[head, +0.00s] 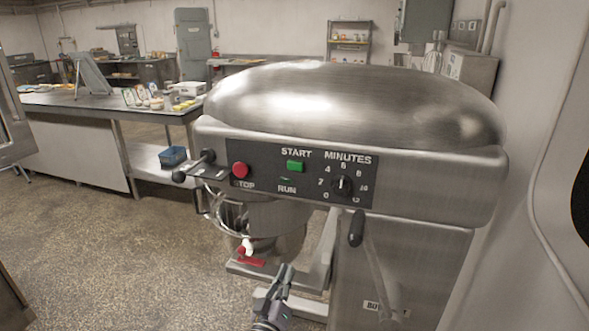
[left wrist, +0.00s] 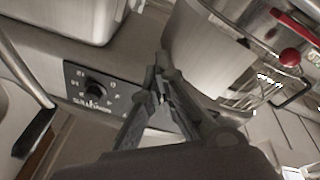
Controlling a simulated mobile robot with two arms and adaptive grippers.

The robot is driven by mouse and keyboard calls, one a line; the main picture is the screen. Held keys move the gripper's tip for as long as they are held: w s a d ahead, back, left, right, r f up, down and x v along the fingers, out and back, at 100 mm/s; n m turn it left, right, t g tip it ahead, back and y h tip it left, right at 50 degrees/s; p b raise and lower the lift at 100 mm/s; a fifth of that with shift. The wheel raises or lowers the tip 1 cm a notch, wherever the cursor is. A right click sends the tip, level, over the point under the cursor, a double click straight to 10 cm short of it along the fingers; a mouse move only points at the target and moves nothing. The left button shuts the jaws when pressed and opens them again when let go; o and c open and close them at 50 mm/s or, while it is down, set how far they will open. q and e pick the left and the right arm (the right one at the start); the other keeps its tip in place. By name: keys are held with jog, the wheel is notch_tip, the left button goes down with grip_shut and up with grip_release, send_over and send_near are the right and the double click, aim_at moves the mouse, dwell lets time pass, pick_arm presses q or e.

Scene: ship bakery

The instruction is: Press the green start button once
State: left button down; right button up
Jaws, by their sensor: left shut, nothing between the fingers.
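The green start button (head: 294,166) sits on the dark control panel (head: 258,180) on the front of a large steel mixer. It is under the word START, between the red stop button (head: 240,170) and the minutes dial (head: 342,185). My left gripper (head: 287,270) is shut and empty, pointing up. In the head view it appears well below the panel and apart from the button. In the left wrist view its closed fingertips (left wrist: 160,68) show near a dark panel with a dial (left wrist: 96,89). I cannot make out the green button there. My right gripper is not in view.
The mixer's steel bowl (head: 275,222) hangs below the panel, with a red handle (head: 251,261) near it. A black-knobbed lever (head: 356,228) projects at the right, and another (head: 195,166) at the left. A counter (head: 60,103) stands behind left. Floor at left is clear.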

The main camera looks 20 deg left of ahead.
pick_arm(q)
notch_tip(320, 180, up, 14)
jog(key=a+f+n+t+y, duration=0.1)
jog(key=n+t, duration=0.2)
jog(key=t, duration=0.1)
jog(key=n+t+y, duration=0.2)
jog(key=n+y, duration=0.3)
send_near(295, 166)
jog(key=s+a+r, duration=0.3)
jog(key=s+r, duration=0.3)
jog(key=shift+s+d+r+b, duration=0.15)
jog(key=shift+s+r+b, duration=0.05)
jog(key=shift+b, duration=0.1)
jog(key=w+b, duration=0.5)
jog(key=w, duration=0.4)
jog(key=shift+d+b, duration=0.15)
jog(key=shift+b, duration=0.25)
jog(key=shift+s, duration=0.1)
jog(key=shift+f, duration=0.1)
